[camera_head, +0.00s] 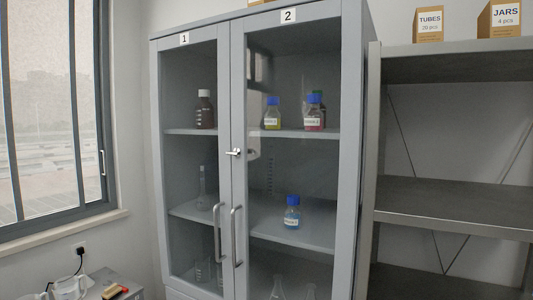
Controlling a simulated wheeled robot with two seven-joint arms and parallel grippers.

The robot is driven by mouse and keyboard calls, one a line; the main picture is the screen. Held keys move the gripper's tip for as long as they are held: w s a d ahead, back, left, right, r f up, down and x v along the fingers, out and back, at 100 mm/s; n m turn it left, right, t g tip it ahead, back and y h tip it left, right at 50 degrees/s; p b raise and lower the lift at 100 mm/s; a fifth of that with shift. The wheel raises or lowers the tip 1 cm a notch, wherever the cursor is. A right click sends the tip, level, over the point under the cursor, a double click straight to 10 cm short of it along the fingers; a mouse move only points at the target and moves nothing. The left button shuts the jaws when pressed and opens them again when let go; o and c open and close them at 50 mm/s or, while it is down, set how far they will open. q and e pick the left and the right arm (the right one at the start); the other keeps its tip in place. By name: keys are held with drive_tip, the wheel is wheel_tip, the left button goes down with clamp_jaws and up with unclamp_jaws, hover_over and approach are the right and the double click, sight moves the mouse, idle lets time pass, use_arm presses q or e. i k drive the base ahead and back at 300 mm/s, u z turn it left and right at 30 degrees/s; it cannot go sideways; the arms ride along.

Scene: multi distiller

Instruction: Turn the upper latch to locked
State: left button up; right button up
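A tall grey cabinet (159,150) with two glass doors stands in the middle of the head view. Door 1 (224,90) is on the left and door 2 (238,95) on the right; both look shut. A small metal latch (233,152) sits at the meeting edges of the doors, above the two handles. Its lever looks roughly horizontal; I cannot tell whether it is locked. The door 1 handle (217,235) and door 2 handle (237,235) are vertical bars below it. Neither of my grippers is in view.
Bottles and flasks, including a blue-capped bottle (292,212), stand on shelves behind the glass. An open metal rack (455,197) stands to the right with boxes on top. A window (50,110) and a low counter (125,283) with glassware are at the left.

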sight(238, 152)
drive_tip(key=u, duration=0.3)
drive_tip(key=i, duration=0.85)
drive_tip(key=u, duration=0.65)
